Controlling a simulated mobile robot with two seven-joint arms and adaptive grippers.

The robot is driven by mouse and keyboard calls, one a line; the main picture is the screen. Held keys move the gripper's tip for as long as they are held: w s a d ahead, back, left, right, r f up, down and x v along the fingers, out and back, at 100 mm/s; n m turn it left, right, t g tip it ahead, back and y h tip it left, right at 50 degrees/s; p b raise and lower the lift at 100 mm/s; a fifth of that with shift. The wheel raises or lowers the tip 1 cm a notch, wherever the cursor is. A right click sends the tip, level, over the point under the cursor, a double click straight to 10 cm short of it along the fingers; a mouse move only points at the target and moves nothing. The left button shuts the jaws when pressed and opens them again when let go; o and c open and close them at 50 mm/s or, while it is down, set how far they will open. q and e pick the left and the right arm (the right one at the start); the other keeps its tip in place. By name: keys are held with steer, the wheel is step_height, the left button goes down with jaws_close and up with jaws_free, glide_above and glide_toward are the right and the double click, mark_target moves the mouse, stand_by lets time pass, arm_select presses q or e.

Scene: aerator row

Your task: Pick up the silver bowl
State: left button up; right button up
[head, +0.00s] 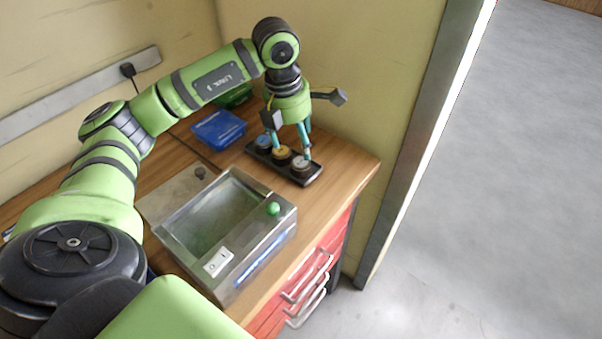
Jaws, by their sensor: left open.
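I cannot make out a silver bowl in the head view. A narrow black tray (313,178) on the wooden worktop holds a row of three small round pieces: one with a blue top (263,141), one with a yellow top (282,152) and one with a pale grey top (300,162). My left gripper (292,150) points down over this row with its teal fingers apart. The fingertips are close to the yellow and grey pieces; whether they touch is unclear. My right gripper is out of the picture.
A metal-framed box (188,254) with a green knob (272,209) and a white switch (217,263) stands in front. A blue container (218,130) is behind, by the wall. Red drawers (305,274) are below the worktop's right edge, with open floor beyond.

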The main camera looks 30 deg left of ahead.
mark_target(301, 161)
arm_select(q)
steer(key=f, duration=0.1)
steer(key=w+f+p, duration=0.1)
steer(key=shift+a+f, duration=0.15)
steer(key=shift+f, duration=0.65)
steer(key=f, duration=0.1)
steer(key=f+p, duration=0.2)
steer(key=shift+w+f, duration=0.2)
steer(key=shift+w, duration=0.05)
steer(key=shift+w+f, duration=0.15)
steer(key=shift+f, duration=0.3)
steer(key=c, duration=1.3)
